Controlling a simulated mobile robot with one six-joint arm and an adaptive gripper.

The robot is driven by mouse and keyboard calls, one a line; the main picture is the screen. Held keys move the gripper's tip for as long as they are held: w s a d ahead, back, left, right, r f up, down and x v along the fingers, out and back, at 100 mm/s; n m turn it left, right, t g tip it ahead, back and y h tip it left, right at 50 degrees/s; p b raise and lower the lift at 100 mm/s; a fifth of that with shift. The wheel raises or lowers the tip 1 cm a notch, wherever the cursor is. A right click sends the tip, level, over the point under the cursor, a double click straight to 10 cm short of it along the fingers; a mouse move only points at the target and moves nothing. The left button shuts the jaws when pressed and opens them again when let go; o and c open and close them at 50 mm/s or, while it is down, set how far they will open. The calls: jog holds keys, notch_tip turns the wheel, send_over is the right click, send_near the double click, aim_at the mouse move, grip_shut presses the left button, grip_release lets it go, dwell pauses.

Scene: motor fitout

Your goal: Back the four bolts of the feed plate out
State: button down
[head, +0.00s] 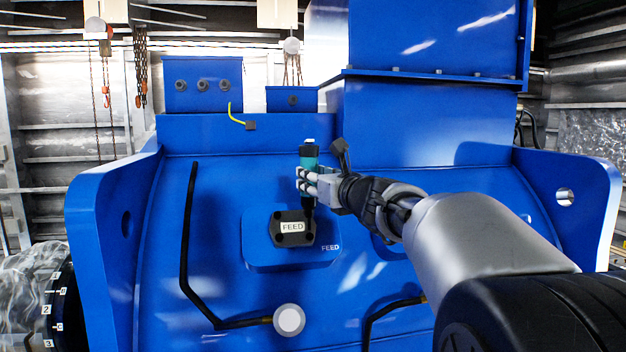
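The feed plate (279,240) is a small dark plate with a white FEED label, on a raised blue pad (262,258) of the big blue motor housing. Dark round bolt spots show at its corners, too small to tell how far each one stands out. My gripper (305,182) comes in from the right and is shut on a teal and black driver (309,158). The driver is upright, its thin black shaft pointing down in front of the plate's right side. I cannot tell whether its tip touches a bolt. The upper right corner of the plate is partly hidden behind the tool.
Blue side flanges (112,215) rise at left and right of the housing. Black pipes (187,240) run down its face, and a round white cap (289,320) sits below the pad. A blue box (430,115) stands above right. Chain hoists (104,45) hang behind.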

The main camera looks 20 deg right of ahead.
jog(key=shift+f+b, duration=0.55)
jog(key=shift+b, duration=0.05)
